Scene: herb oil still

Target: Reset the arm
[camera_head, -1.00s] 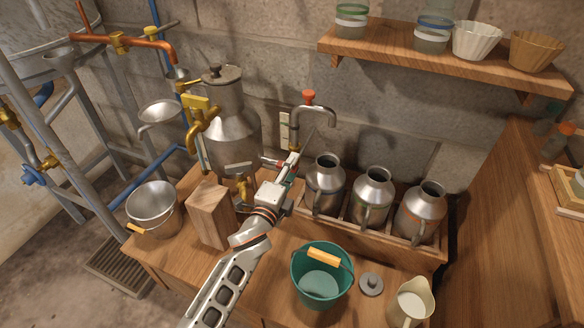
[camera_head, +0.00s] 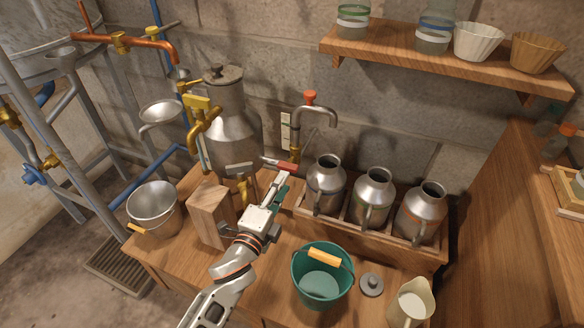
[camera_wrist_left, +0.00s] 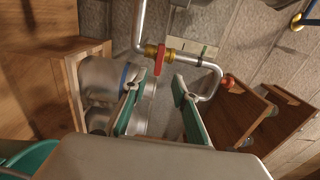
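My left gripper (camera_head: 283,179) is over the bench, just in front of a red valve handle (camera_head: 284,166) at the base of the steel tap (camera_head: 316,112). In the left wrist view my left gripper (camera_wrist_left: 156,84) has its two green-lined fingers spread with nothing between them. The red handle (camera_wrist_left: 160,61) shows beyond the fingertips, apart from them. My right gripper is in neither view.
A steel still (camera_head: 238,135) and wooden block (camera_head: 208,215) stand left of my arm. Right are several milk cans (camera_head: 372,190) in a crate, a green bucket (camera_head: 320,285), a grey lid (camera_head: 371,284) and a cream jug (camera_head: 412,300). A shelf (camera_head: 440,62) is above.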

